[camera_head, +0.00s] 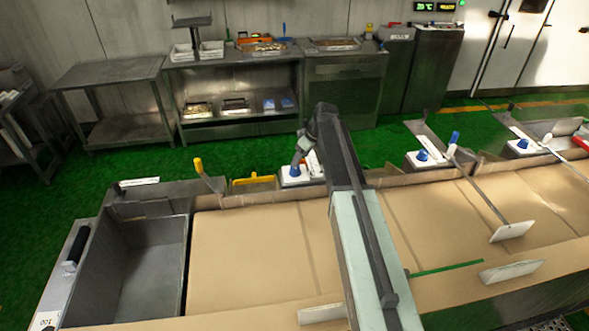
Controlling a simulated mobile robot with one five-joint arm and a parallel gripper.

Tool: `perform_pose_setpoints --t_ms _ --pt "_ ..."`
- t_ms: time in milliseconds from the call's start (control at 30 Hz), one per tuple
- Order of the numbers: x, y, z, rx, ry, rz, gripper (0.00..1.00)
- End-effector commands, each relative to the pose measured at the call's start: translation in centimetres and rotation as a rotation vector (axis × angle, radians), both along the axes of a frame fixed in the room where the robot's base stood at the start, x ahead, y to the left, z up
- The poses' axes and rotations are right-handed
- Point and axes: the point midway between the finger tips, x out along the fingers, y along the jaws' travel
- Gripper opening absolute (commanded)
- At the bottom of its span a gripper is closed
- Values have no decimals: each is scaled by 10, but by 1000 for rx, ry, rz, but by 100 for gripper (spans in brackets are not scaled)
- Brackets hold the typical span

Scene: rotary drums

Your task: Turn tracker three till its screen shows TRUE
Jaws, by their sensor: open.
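Three white boxes with blue knobs stand along the far edge of the tan bench: one at the left (292,181), one in the middle (418,164) and one at the right (520,153). I cannot tell which is tracker three, and no readable screen text shows on them. My arm reaches across the bench, and my gripper (299,162) points down at the left box's blue knob (295,171). The gripper is open, but its fingers are small. I cannot tell whether they touch the knob or stand around it.
A grey sink-like basin (132,260) is at the left of the tan bench (245,255). A yellow-handled tool (204,172) and a yellow piece (254,179) are near the far edge. White-headed paddles (511,231) lie at the right. Steel tables (115,72) stand behind the green floor.

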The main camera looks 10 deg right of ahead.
Motion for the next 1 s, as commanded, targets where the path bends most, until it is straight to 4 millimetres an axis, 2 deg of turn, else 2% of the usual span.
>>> perform_pose_setpoints --t_ms 33,333,433,667,700,900,1000 --pt "2 2 -12 0 0 1 60" --pt "16 17 -61 0 -1 2 60" --pt "19 21 -67 0 -2 3 60" --pt "19 22 -65 0 -2 3 60" --pt "19 22 -65 -1 -1 3 58" --pt "19 22 -65 -1 -1 4 2" --pt "19 22 -65 -1 -1 5 0"
